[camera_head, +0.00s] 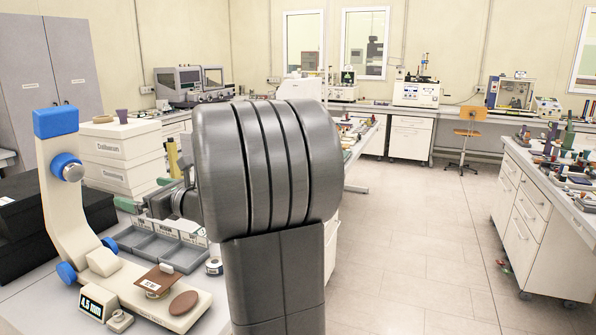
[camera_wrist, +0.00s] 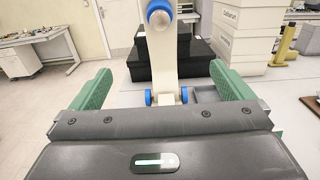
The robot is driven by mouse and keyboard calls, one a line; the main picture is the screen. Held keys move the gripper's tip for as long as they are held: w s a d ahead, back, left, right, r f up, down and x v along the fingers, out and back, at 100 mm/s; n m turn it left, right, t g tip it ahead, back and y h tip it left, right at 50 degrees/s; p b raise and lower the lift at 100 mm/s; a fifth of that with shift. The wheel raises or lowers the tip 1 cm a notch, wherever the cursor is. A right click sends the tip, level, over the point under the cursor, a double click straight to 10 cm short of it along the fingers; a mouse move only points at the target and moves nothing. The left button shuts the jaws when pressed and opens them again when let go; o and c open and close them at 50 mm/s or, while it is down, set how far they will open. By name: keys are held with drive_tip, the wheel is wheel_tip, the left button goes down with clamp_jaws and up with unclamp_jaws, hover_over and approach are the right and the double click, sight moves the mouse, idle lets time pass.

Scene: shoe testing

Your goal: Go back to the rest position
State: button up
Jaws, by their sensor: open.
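My gripper (camera_wrist: 162,84) is open in the wrist view, with its two green fingers wide apart and nothing between them. In the head view my large grey arm link stands in the middle and hides most of the wrist. A white testing machine (camera_head: 57,190) with blue caps stands on the table at the left. A brown tagged piece (camera_head: 158,281) and a brown oval piece (camera_head: 183,302) lie on its base. In the wrist view the testing machine (camera_wrist: 160,58) appears upright beyond the fingers.
White stacked boxes (camera_head: 122,160) and a black box (camera_head: 48,225) stand behind the machine. A grey compartment tray (camera_head: 150,247) lies beside it, partly hidden by my arm. A cluttered bench (camera_head: 555,205) is at the right.

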drive_tip(key=s+d+f+b, duration=0.2)
drive_tip(key=d+f+b, duration=0.2)
drive_tip(key=f, duration=0.3)
drive_tip(key=shift+d, duration=0.3)
drive_tip(key=shift+b, duration=0.35)
